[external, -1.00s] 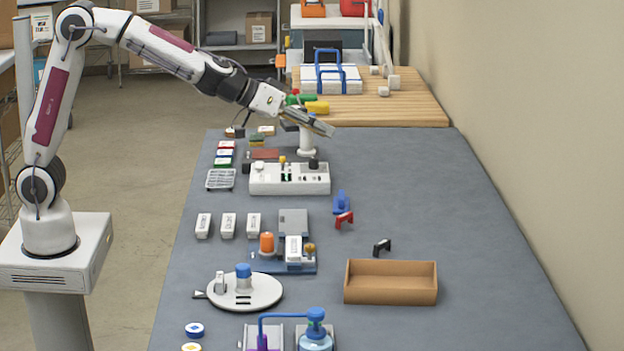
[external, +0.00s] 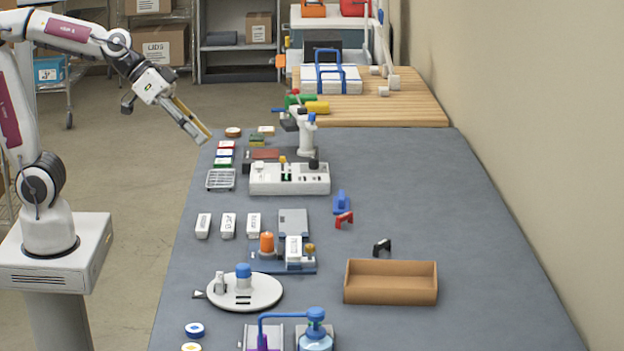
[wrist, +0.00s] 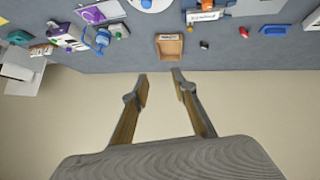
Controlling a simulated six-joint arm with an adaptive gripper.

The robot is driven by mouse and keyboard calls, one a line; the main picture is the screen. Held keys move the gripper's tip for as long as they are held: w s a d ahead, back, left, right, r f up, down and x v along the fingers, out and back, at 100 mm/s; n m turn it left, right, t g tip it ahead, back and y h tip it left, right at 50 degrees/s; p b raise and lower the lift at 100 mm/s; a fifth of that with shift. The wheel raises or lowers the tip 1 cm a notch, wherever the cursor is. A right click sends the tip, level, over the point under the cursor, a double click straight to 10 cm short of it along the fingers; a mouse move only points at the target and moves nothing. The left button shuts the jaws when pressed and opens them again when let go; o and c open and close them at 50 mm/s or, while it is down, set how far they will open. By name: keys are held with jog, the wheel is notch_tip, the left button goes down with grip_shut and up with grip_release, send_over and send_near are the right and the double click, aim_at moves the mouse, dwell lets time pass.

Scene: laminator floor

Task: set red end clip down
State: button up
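The red end clip (external: 344,219) stands on the grey table, right of centre, just below a blue clip-like piece (external: 341,203). In the wrist view the red clip (wrist: 243,32) is a small red spot near the top right. My gripper (external: 205,140) is in the air by the table's far left edge, well away from the red clip. In the wrist view the fingers of my gripper (wrist: 159,76) are apart with nothing between them.
A black clip (external: 382,246) stands behind an open brown tray (external: 390,297). A white fixture block (external: 290,180), several small white boxes and a round white turntable (external: 262,292) occupy the left half. The table's right side is clear beside the wall.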

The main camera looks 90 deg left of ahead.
jog(key=s+a+f+g+y, duration=0.1)
jog(key=s+a+f, duration=0.2)
jog(key=s, duration=0.6)
jog(key=s+a+f+g+y, duration=0.2)
jog(key=s+a+f, duration=0.1)
jog(key=s, duration=0.6)
jog(key=shift+s+f, duration=0.3)
jog(key=shift+f, duration=0.4)
